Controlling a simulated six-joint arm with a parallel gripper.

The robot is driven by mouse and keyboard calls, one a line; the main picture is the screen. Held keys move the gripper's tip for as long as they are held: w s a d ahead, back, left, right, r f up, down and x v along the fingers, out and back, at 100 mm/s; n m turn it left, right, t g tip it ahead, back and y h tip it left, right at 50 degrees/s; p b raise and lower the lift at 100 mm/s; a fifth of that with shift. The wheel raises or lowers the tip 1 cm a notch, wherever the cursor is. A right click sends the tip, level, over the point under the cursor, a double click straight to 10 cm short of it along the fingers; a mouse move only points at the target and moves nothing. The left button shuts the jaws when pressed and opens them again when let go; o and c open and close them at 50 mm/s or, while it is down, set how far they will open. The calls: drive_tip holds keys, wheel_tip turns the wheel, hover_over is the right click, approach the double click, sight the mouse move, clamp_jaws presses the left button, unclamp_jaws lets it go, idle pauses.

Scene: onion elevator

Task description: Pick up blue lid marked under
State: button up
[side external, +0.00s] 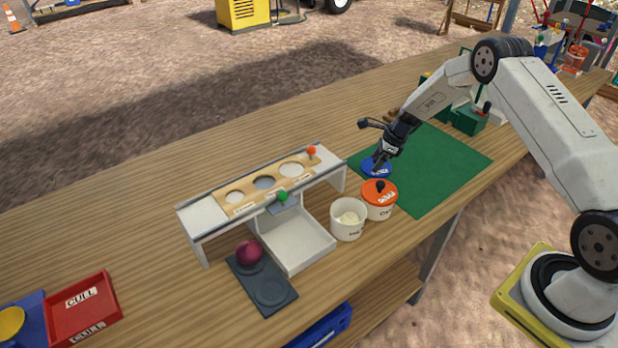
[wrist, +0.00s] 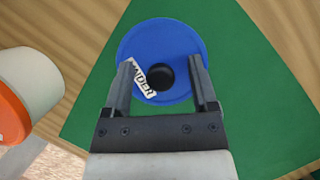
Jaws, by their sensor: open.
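The blue lid (side external: 377,171) lies flat on the green mat (side external: 440,165) near its left corner. In the wrist view the lid (wrist: 160,36) is round, with a black knob (wrist: 160,77) at its middle and a white label, partly covered by a finger, with letters ending in "NDER". My gripper (side external: 380,160) is over the lid, pointing down. In the wrist view my gripper (wrist: 165,75) is open, with one finger on each side of the black knob. The fingers appear apart from the knob. I cannot tell how far the fingertips are above the lid.
A white pot with an orange lid (side external: 379,194) stands close in front of the blue lid. An open white pot (side external: 348,219) is beside it. A sizing stand (side external: 262,190) with holes is to the left. The mat's right side is clear.

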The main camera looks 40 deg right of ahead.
idle(0.4)
clamp_jaws()
drive_tip(key=shift+r, duration=0.15)
drive_tip(key=shift+r, duration=0.75)
drive_tip(key=s+a+r, duration=0.3)
drive_tip(key=s+r, duration=0.8)
drive_tip(key=s, duration=0.2)
drive_tip(key=shift+s+a, duration=0.25)
drive_tip(key=shift+a, duration=0.1)
drive_tip(key=shift+a+r, duration=0.1)
drive_tip(key=shift+a, duration=0.05)
